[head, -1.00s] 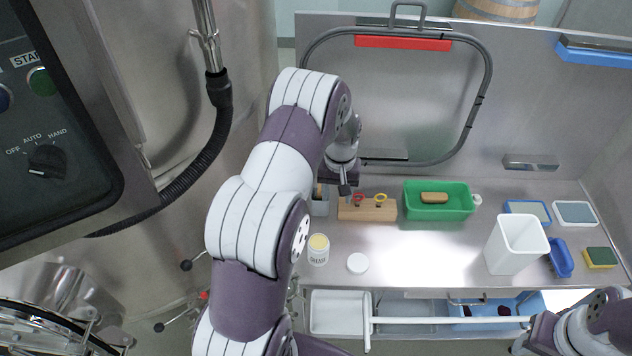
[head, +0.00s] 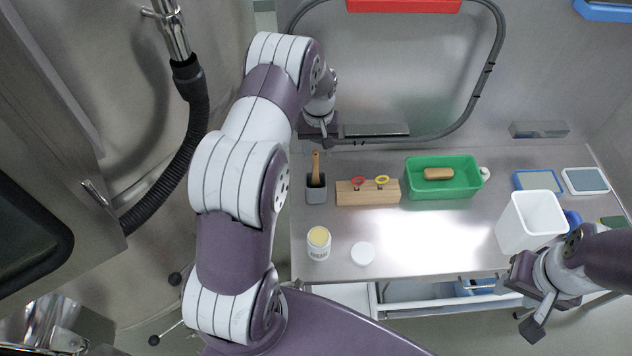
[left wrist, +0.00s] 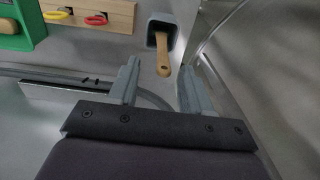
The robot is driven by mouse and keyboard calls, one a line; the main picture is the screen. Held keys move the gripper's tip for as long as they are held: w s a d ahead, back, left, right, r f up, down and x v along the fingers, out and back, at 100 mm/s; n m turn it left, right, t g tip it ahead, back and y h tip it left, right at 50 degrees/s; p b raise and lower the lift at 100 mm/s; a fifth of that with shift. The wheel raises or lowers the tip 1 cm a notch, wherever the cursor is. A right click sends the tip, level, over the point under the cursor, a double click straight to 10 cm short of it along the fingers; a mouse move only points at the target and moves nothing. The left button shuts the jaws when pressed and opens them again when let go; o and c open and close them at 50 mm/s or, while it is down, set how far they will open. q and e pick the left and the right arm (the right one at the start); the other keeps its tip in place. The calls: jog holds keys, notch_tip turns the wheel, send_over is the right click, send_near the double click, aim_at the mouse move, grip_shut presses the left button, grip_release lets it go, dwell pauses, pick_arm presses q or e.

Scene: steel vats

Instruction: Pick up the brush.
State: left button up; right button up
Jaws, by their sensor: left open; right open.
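The brush (head: 316,168) stands handle up in a small grey cup (head: 316,194) at the back left of the steel bench. Its wooden handle also shows in the left wrist view (left wrist: 162,58), sticking out of the grey cup (left wrist: 158,20); its head is hidden inside. My left gripper (head: 322,136) is just behind and above the handle. In the left wrist view its two fingers (left wrist: 163,85) are apart and empty, with the handle end ahead of the gap between them. My right gripper (head: 530,316) is open and empty at the bench's front right.
A wooden block (head: 350,196) with red and yellow rings stands right of the cup. Beyond it is a green tray (head: 442,190) holding a brown block. A lidless jar (head: 318,244), a white lid (head: 363,253) and a white container (head: 530,222) stand nearer. The bench middle is clear.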

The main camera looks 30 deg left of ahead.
aim_at(315, 172)
pick_arm(q)
jog(key=f+b, duration=0.1)
jog(key=f, duration=0.1)
jog(key=f+b, duration=0.1)
jog(key=f, duration=0.1)
jog(key=f+b, duration=0.1)
jog(key=f, duration=0.1)
jog(key=shift+a+f, duration=0.35)
jog(key=shift+a, duration=0.05)
jog(key=shift+s+d+f, duration=0.1)
jog(key=shift+d+f, duration=0.05)
jog(key=shift+f, duration=0.05)
jog(key=shift+d+r, duration=0.15)
jog(key=shift+r, duration=0.1)
grip_shut()
jog(key=shift+r, duration=0.1)
notch_tip(315, 172, up, 10)
jog(key=p, duration=0.7)
jog(key=shift+s, duration=0.1)
